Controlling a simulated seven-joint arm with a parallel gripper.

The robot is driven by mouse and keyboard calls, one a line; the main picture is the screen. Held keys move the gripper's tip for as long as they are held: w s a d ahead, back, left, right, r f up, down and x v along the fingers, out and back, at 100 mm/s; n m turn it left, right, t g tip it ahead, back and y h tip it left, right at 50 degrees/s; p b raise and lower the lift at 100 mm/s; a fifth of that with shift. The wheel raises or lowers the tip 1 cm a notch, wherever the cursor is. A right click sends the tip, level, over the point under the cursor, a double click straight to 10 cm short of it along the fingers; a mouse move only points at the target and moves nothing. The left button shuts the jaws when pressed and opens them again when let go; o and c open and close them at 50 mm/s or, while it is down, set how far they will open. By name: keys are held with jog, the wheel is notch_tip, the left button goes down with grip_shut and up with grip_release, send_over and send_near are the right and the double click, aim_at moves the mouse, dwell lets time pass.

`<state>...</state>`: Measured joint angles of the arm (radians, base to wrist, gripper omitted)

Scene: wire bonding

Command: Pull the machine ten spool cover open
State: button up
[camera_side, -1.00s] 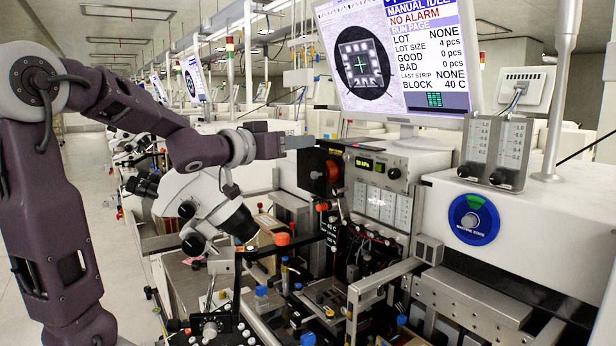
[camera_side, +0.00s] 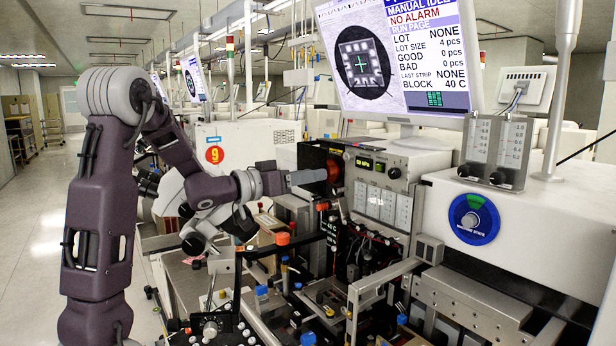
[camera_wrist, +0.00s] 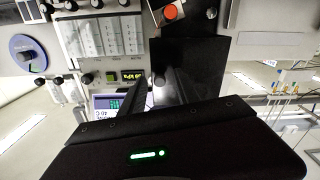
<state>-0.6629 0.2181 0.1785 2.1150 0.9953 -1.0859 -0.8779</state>
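The dark spool cover box (camera_side: 313,156) is on the front machine, left of the grey control panel. A red-orange round part (camera_side: 334,172) shows at its front. In the wrist view, a plain black panel (camera_wrist: 212,62) appears to be the cover's face. My gripper (camera_side: 324,176) reaches in from the left, its tips overlapping the red-orange part in the side view; contact cannot be told. In the wrist view my gripper (camera_wrist: 158,82) has two dark fingers with a gap between them and a small pale spot showing there. The tips blend into the black panel.
The control panel (camera_side: 384,170) with knobs and a lit display is right of the cover. A monitor (camera_side: 395,60) hangs above. Microscope eyepieces (camera_side: 200,236) stand below my forearm. An orange cap (camera_side: 282,238) stands below the gripper. Machine nine (camera_side: 245,140) is behind.

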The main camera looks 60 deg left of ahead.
grip_shut()
dwell(1.3)
